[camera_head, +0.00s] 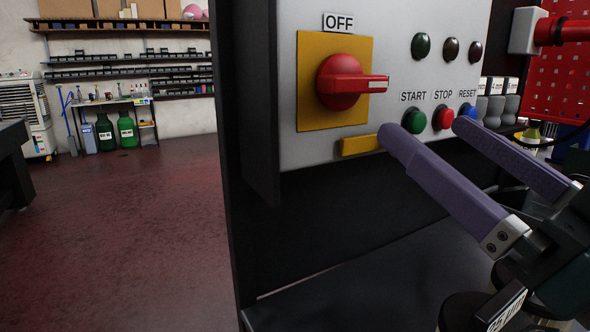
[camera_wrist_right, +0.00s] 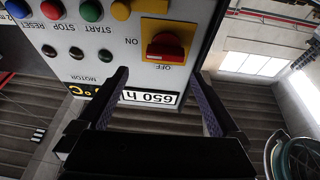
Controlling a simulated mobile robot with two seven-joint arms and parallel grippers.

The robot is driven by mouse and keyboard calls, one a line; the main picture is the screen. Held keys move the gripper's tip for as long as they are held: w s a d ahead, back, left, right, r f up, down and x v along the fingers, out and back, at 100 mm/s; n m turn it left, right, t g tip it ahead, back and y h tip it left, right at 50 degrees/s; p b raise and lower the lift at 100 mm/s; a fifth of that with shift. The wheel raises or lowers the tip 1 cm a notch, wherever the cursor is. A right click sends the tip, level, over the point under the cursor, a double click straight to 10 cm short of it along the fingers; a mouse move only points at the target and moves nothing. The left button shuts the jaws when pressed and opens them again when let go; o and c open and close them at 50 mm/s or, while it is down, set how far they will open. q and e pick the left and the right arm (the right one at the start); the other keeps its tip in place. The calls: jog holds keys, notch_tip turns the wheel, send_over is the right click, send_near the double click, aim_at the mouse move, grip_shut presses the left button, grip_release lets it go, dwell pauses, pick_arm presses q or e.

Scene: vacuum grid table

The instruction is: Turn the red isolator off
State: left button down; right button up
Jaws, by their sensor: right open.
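The red isolator (camera_head: 340,82) is a round knob with a bar handle, on a yellow square plate (camera_head: 318,48) on the grey control panel (camera_head: 298,152). Its handle lies horizontal and points right. An OFF label (camera_head: 338,22) sits above the plate. In the wrist view, upside down, the isolator (camera_wrist_right: 166,46) shows with OFF beside it and ON at the left of the plate. My right gripper (camera_head: 424,130) is open and empty, its two purple fingers in front of the panel, below and right of the isolator and apart from it. My left gripper is out of view.
Green START (camera_head: 414,121), red STOP (camera_head: 443,119) and blue RESET (camera_head: 467,111) buttons sit right of the isolator, close behind my right fingertips in the picture. A yellow bar (camera_head: 360,145) is below the plate. Open floor (camera_head: 120,240) lies at the left.

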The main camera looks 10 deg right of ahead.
aim_at(364, 90)
pick_arm(q)
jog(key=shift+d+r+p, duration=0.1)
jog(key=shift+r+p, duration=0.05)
jog(key=shift+p, duration=0.55)
pick_arm(e)
jog(key=shift+y, duration=0.5)
jog(key=x, duration=0.9)
jog(key=shift+w+a+f, duration=0.1)
jog(key=shift+w+a, duration=0.25)
jog(key=shift+a, duration=0.05)
jog(key=shift+c, duration=0.2)
jog(key=c, duration=1)
jog(key=shift+n, duration=0.3)
